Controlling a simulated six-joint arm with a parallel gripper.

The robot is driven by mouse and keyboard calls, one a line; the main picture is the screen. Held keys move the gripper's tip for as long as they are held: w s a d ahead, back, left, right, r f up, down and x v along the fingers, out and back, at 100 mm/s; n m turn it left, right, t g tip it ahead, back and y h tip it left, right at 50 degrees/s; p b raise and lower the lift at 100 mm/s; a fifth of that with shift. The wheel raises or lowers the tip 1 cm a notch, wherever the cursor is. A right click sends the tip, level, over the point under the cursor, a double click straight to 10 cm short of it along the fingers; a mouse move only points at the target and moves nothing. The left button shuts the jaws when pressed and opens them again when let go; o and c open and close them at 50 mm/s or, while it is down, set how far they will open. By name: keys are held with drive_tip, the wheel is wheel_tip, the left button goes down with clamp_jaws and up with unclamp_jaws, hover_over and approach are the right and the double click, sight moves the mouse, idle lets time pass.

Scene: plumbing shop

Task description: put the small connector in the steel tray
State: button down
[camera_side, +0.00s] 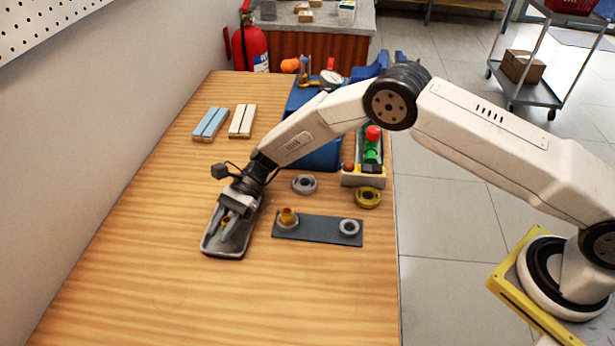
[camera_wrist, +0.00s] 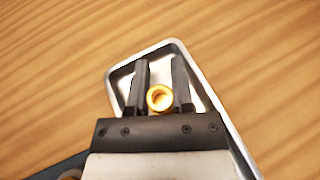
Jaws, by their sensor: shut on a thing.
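The small connector (camera_wrist: 159,98) is a brass-coloured ring-shaped piece, seen end-on in the wrist view between the two dark fingers. My gripper (camera_wrist: 160,82) is shut on it. The steel tray (camera_wrist: 116,76) is a shallow rounded metal tray directly beneath the fingers. I cannot tell whether the connector touches the tray floor.
Right of the tray lies a dark plate (camera_side: 318,231) bearing a brass fitting (camera_side: 288,216) and a grey ring (camera_side: 349,227). Behind it are another grey ring (camera_side: 304,184) and a yellow ring (camera_side: 367,197). Blue blocks (camera_side: 210,122) lie farther back. The front table is clear.

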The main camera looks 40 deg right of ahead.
drive_tip(key=shift+f, duration=0.1)
drive_tip(key=shift+c, duration=2.4)
unclamp_jaws()
drive_tip(key=shift+w+d+r, duration=0.1)
drive_tip(key=shift+d+r, duration=0.05)
drive_tip(key=shift+r, duration=0.05)
drive_tip(key=v, duration=1.1)
drive_tip(key=shift+w+d+r, duration=0.1)
drive_tip(key=shift+d, duration=0.2)
